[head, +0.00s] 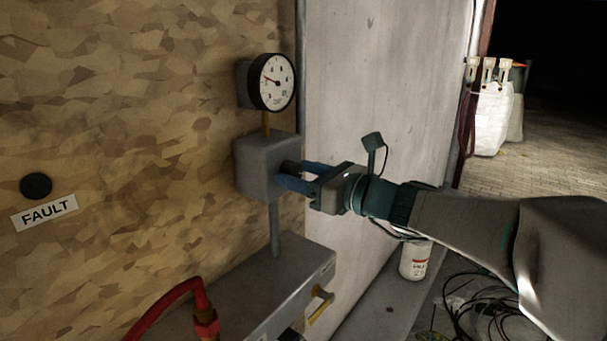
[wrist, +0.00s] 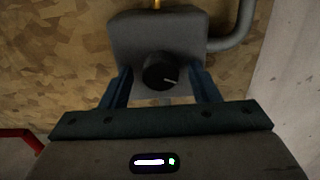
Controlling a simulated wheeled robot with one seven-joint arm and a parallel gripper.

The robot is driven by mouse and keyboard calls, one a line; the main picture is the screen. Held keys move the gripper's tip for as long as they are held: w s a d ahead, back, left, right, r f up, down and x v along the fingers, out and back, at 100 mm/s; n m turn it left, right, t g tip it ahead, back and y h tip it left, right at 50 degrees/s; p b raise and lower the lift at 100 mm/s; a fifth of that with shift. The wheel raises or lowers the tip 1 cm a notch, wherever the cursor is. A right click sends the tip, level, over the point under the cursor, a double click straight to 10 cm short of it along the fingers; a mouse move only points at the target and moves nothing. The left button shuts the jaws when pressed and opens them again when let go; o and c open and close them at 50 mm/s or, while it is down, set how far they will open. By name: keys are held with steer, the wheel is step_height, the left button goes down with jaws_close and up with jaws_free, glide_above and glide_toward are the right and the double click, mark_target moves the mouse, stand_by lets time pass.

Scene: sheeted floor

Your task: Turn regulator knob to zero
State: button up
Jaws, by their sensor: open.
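The regulator is a grey box on the chipboard wall (head: 262,168), with a black round knob on its front. In the wrist view the knob (wrist: 161,71) shows a light pointer mark aimed right and slightly down. My gripper (head: 283,175) is open, its two blue fingers reaching to the regulator's front. In the wrist view my gripper (wrist: 163,72) has one finger on each side of the knob, with visible gaps. In the head view the fingers partly hide the knob. A round white gauge (head: 277,81) sits above the regulator, its needle pointing to the upper left.
A grey box with a yellow handle (head: 320,305) and a red hose (head: 170,303) are below the regulator. A FAULT label (head: 44,213) and a black disc (head: 36,186) are at left.

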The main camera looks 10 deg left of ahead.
steer(key=c, duration=1)
steer(key=shift+o, duration=0.2)
steer(key=shift+f+n+b, duration=0.15)
steer(key=shift+n+b, duration=0.15)
steer(key=shift+b, duration=0.35)
steer(key=n+b, duration=2)
steer(key=b, duration=0.4)
steer(key=shift+f, duration=0.15)
steer(key=shift+n+b, duration=0.6)
steer(key=shift+n, duration=0.5)
